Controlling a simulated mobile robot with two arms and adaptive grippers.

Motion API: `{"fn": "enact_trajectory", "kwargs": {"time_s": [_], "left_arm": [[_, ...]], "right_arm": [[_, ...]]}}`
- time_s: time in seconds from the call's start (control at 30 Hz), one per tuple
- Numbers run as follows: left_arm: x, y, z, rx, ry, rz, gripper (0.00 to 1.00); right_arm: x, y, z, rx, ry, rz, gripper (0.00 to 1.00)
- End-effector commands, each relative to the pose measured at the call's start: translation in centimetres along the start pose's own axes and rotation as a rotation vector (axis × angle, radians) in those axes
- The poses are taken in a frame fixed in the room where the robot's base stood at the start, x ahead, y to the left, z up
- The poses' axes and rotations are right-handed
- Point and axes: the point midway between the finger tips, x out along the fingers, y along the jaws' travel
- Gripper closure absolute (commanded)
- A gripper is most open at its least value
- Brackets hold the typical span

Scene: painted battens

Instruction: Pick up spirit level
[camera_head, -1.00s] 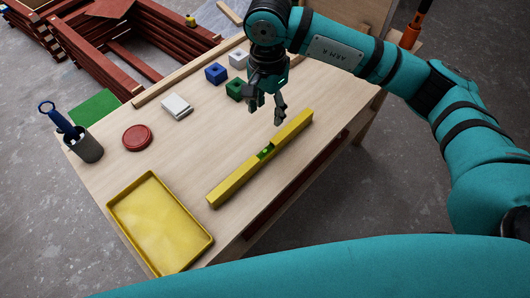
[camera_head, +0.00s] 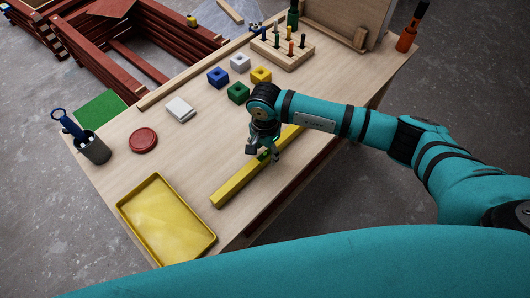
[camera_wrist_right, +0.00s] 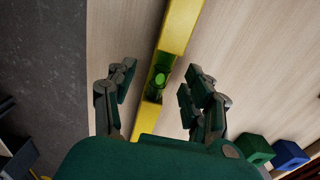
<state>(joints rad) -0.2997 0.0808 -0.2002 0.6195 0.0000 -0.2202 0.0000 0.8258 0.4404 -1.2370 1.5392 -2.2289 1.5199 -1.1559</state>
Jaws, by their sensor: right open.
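The yellow spirit level (camera_head: 236,185) lies on the workbench near its front edge, with a green vial at its middle. My right gripper (camera_head: 264,154) is over the middle of the level and hides part of it in the head view. In the right wrist view the level (camera_wrist_right: 182,25) runs between the two fingers of my right gripper (camera_wrist_right: 158,88), with its green vial (camera_wrist_right: 160,78) between the fingertips. The fingers are apart, one on each side of the level, with a gap on both sides. My left gripper does not show.
A yellow tray (camera_head: 122,212) is left of the level. A red disc (camera_head: 144,140), a white block (camera_head: 181,109) and a dark cup (camera_head: 95,149) stand farther left. Blue (camera_head: 217,76), green (camera_head: 238,92), white and yellow cubes and a peg block (camera_head: 283,52) are behind.

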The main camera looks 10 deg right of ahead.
Motion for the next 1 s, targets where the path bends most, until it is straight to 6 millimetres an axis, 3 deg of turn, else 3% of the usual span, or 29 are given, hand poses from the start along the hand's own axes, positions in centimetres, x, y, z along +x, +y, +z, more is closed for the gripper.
{"fn": "enact_trajectory", "kwargs": {"time_s": [0.13, 0.37, 0.77, 1.0], "left_arm": [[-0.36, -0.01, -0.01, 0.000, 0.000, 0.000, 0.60], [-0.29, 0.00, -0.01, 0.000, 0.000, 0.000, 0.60], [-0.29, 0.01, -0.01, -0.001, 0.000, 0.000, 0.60], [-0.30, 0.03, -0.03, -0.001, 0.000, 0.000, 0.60]], "right_arm": [[1.24, 0.01, -0.04, 0.000, 0.000, 0.001, 0.48], [1.40, -0.03, -0.08, 0.000, 0.001, -0.001, 0.48], [1.36, -0.03, -0.10, 0.001, 0.001, -0.001, 1.00], [1.29, -0.08, -0.12, 0.001, 0.001, -0.002, 1.00]]}}
